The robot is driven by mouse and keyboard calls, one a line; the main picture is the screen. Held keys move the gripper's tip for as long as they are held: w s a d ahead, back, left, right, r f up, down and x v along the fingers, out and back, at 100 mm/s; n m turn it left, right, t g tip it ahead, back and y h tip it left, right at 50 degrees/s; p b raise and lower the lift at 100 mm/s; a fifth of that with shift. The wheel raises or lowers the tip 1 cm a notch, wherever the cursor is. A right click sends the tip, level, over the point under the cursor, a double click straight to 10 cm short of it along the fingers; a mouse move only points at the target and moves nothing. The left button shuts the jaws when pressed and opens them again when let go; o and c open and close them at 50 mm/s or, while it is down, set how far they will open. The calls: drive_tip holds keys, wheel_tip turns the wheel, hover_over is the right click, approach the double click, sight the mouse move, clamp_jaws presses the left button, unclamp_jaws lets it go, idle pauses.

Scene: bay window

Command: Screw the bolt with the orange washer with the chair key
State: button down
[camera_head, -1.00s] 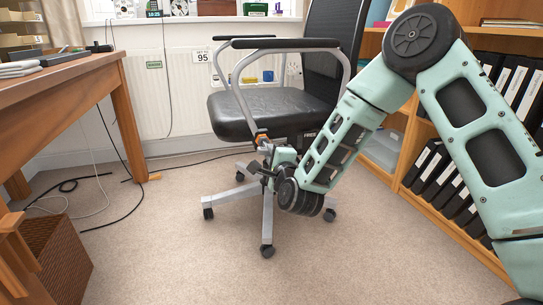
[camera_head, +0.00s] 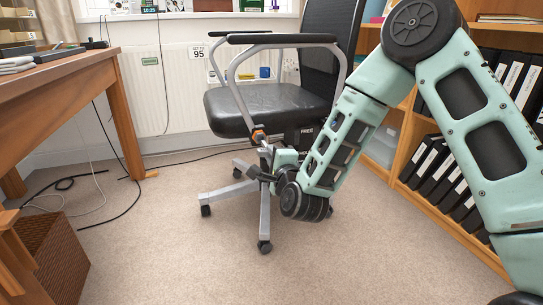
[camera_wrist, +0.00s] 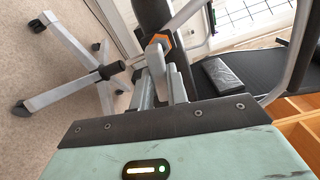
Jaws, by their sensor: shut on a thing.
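The black office chair (camera_head: 262,105) with grey arms stands in front of the radiator. The orange washer (camera_head: 258,134) sits on the chair under the near side of its seat. It also shows in the wrist view (camera_wrist: 163,40), just beyond my fingertips. My gripper (camera_head: 268,160) is just below the washer and shut on the chair key. In the wrist view a grey part of the chair key (camera_wrist: 157,60) rises between my gripper's fingers (camera_wrist: 163,82) towards the washer. The bolt head is hidden or too small to make out, and I cannot tell whether the key is seated on it.
A wooden desk (camera_head: 75,75) stands at the left with a wicker basket (camera_head: 55,258) below it. A shelf unit with black binders (camera_head: 430,165) is close on the right. Cables (camera_head: 120,200) lie on the left floor. The carpet in front is clear.

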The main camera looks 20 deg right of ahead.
drive_tip(key=shift+s, duration=2.5)
drive_tip(key=w+d+r+p, duration=0.1)
drive_tip(key=d+r+p, duration=0.2)
drive_tip(key=d+p, duration=0.4)
drive_tip(key=w+d+r+p, duration=0.1)
drive_tip(key=d+r+p, duration=0.2)
drive_tip(key=d+p, duration=0.4)
drive_tip(key=s+a+r+p, duration=0.1)
drive_tip(key=s+r+p, duration=0.6)
drive_tip(key=p, duration=1.1)
drive_tip(key=s+a+r+p, duration=0.1)
drive_tip(key=s+r+p, duration=0.7)
drive_tip(key=p, duration=1)
wheel_tip(320, 180, up, 5)
drive_tip(key=shift+f, duration=0.15)
